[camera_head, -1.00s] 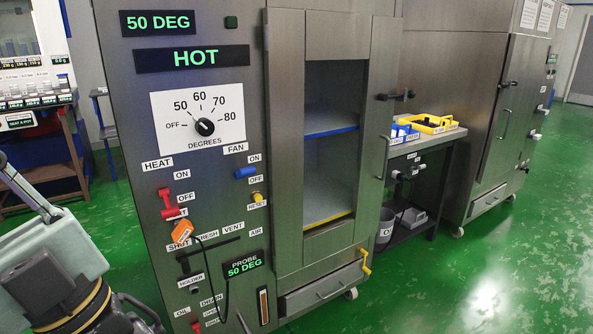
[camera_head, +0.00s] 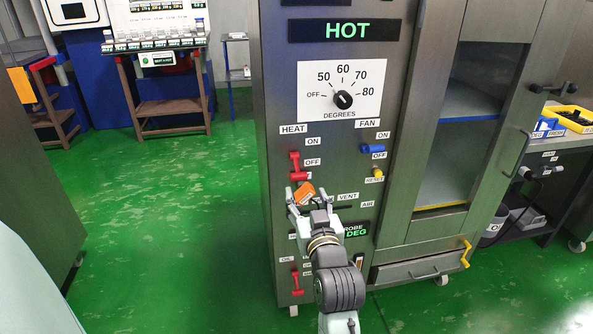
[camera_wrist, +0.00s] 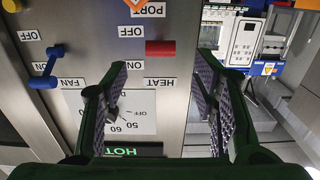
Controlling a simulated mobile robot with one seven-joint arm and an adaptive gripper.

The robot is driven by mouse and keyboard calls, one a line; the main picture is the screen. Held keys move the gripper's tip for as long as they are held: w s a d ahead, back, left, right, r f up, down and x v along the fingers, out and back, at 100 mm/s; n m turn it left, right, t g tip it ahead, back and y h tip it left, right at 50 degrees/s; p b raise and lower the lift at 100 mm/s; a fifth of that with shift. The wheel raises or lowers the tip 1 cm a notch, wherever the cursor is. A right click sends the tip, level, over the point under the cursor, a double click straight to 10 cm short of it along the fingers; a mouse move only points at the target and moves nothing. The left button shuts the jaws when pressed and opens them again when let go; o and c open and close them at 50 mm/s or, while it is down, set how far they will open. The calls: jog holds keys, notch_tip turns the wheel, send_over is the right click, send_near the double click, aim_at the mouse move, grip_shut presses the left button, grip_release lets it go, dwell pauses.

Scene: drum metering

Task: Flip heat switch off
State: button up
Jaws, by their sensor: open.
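The heat switch (camera_head: 295,165) is a red lever on the steel cabinet's panel, below the HEAT label and beside the ON and OFF labels. In the wrist view its red bar (camera_wrist: 160,47) shows upside down, between and beyond my fingers. I cannot tell for sure which way it is set. My gripper (camera_head: 309,198) is raised just below the heat switch in the head view. In the wrist view my gripper (camera_wrist: 162,68) has its fingers wide apart, empty, and not visibly touching the lever.
An orange piece (camera_head: 305,193) sits on the panel behind my fingers. The blue fan switch (camera_head: 372,149) and yellow reset button (camera_head: 377,174) are to the right, the dial (camera_head: 343,99) above. Another red lever (camera_head: 296,283) is lower down. Green floor (camera_head: 180,200) is clear at left.

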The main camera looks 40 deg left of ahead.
aim_at(300, 178)
jog(key=p+x, duration=0.2)
jog(key=x, duration=0.7)
jog(key=shift+a+r, duration=0.1)
jog(key=shift+a, duration=0.05)
grip_shut()
dwell(0.4)
